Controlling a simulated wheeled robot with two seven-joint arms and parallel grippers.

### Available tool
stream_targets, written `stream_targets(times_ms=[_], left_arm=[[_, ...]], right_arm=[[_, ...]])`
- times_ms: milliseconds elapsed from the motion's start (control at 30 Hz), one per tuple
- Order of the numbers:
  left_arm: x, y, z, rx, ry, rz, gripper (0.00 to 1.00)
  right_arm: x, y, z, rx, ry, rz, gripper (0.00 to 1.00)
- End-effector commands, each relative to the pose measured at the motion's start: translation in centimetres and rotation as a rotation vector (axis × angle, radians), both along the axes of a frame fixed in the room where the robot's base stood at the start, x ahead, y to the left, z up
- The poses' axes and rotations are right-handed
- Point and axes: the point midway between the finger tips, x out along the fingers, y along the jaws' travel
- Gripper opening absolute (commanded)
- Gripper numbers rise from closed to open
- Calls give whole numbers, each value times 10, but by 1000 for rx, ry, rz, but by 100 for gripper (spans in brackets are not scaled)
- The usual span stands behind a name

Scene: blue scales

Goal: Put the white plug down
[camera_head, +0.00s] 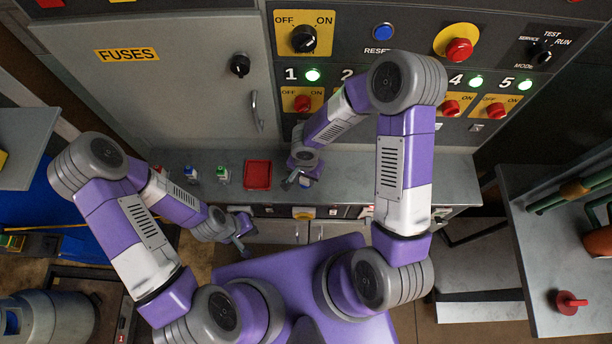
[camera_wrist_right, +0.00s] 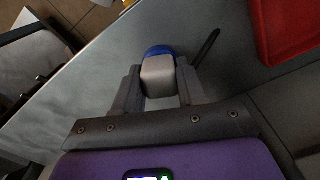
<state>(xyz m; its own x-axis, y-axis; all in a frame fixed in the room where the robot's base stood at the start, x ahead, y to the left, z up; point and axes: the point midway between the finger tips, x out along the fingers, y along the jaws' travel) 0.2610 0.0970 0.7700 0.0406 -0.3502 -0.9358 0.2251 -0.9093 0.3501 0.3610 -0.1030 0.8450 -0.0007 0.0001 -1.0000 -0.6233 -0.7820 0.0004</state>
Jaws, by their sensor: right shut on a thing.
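The white plug (camera_wrist_right: 157,76) shows in the right wrist view as a pale block with a rounded blue end. It sits between the two grey fingers of my right gripper (camera_wrist_right: 160,82), which is shut on it. In the head view my right gripper (camera_head: 292,183) is low at the grey ledge, right of the red tray; the plug is too small to make out there. I cannot tell whether it touches the ledge. My left gripper (camera_head: 244,246) hangs in front of the ledge, away from the plug; its jaws are too small to read.
The grey ledge (camera_head: 345,165) carries a red tray (camera_head: 257,174), a small green-and-white piece (camera_head: 222,173) and a small blue-and-white piece (camera_head: 190,174). The panel with switches (camera_head: 303,39) rises behind. The ledge right of my right gripper looks clear.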

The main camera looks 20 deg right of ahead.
Motion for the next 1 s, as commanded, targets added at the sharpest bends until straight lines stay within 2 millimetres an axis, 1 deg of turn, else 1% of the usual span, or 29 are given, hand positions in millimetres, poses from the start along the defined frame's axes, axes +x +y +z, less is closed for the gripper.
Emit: stream_targets(times_ms=[233, 267, 400, 433, 767, 867, 1000], left_arm=[[0, 0, -2, 0, 0, 0, 0], [0, 0, -2, 0, 0, 0, 0], [0, 0, -1, 0, 0, 0, 0], [0, 0, -1, 0, 0, 0, 0], [0, 0, 1, 0, 0, 0, 0], [0, 0, 4, 0, 0, 0, 0], [0, 0, 10, 0, 0, 0, 0]], right_arm=[[0, 0, -1, 1, -1, -1, 0], [0, 0, -2, 0, 0, -1, 42], [0, 0, -1, 1, 1, 0, 63], [0, 0, -1, 1, 1, 0, 66], [0, 0, 1, 1, 1, 0, 66], [1, 0, 13, 0, -3, 1, 66], [1, -1, 42, 0, -5, -2, 66]])
